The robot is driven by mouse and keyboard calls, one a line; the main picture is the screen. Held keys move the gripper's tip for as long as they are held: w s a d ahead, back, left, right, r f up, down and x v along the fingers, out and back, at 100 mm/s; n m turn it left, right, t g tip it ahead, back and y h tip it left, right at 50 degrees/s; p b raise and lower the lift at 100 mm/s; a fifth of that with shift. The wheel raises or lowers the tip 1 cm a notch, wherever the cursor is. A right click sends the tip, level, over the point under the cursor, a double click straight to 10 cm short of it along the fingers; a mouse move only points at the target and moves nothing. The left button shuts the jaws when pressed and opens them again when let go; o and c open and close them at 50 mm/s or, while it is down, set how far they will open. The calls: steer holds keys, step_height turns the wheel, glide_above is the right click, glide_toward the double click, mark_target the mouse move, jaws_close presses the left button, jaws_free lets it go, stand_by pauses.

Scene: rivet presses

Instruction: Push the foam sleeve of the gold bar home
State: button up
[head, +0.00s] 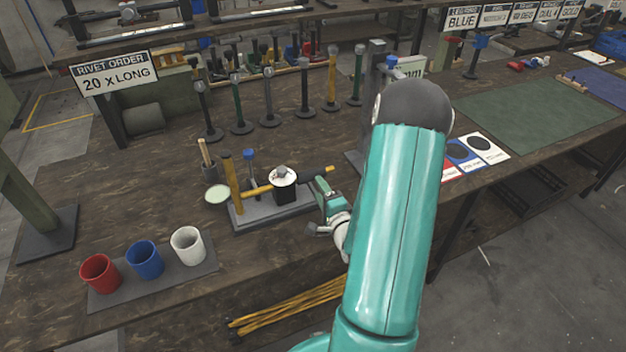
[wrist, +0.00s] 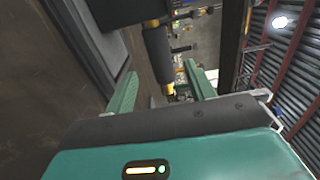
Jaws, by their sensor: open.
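The gold bar (head: 257,190) lies roughly level across a small press on a grey base (head: 243,220). A black foam sleeve (head: 312,173) sits around its right part, and a short gold tip shows beyond the sleeve. In the wrist view the dark sleeve (wrist: 158,55) shows with gold at both its ends, between the lines of my two teal fingers. My gripper (head: 322,192) is open and empty, just in front of and below the sleeve's right end. It also shows in the wrist view (wrist: 163,75). I cannot tell whether a finger touches the sleeve.
A black cup-like part with a white top (head: 284,178) stands beside the bar. Red (head: 101,274), blue (head: 145,260) and white cups (head: 188,246) stand front left. Several upright presses line the back. A grey column (head: 375,60) stands behind my arm.

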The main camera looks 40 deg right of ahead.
steer(key=v, duration=0.4)
steer(key=shift+s, duration=0.15)
stand_by(0.4)
